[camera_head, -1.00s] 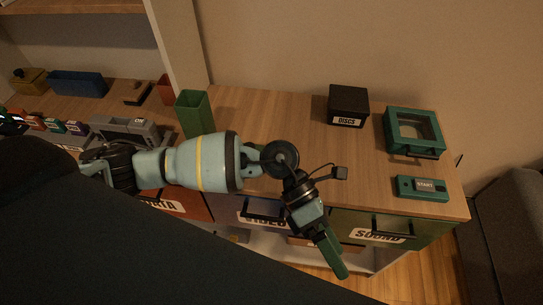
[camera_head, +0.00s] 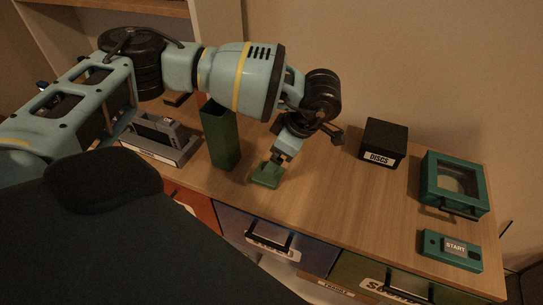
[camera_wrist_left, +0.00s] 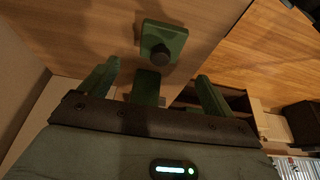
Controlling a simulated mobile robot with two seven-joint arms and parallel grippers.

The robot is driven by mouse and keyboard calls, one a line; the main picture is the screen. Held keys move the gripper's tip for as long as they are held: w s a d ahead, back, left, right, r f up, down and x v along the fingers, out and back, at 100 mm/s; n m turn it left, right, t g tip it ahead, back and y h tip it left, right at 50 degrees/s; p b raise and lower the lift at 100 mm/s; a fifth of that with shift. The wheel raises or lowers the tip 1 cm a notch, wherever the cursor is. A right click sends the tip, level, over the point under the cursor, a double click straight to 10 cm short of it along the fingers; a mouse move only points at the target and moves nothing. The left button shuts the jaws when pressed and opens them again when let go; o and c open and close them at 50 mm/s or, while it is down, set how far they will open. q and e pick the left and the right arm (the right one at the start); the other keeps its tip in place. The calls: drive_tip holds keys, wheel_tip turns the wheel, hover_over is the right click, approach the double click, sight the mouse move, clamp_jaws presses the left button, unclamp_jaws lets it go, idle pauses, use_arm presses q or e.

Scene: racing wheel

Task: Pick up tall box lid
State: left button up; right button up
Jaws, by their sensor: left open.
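The tall box lid, a green square plate with a dark round knob (camera_wrist_left: 163,42), lies on the wooden top in the left wrist view, just beyond my fingertips. My left gripper (camera_wrist_left: 157,80) is open, with its green fingers spread and nothing between them at the lid. In the head view my left gripper (camera_head: 272,165) points down at the counter, right of the tall green box (camera_head: 221,138). There the fingers and the lid blend in green, so I cannot tell them apart. The tall box stands upright. My right gripper is out of view.
A black DISCS box (camera_head: 384,142), a teal framed box (camera_head: 454,183) and a teal START box (camera_head: 451,250) stand to the right. A grey device (camera_head: 160,137) is left of the tall box. The counter between lid and DISCS box is clear.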

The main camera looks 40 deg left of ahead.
sight(273, 182)
use_arm(q)
drive_tip(key=shift+x, duration=3.9)
drive_tip(key=shift+d, duration=0.1)
drive_tip(key=c, duration=1.1)
drive_tip(key=shift+o, duration=0.2)
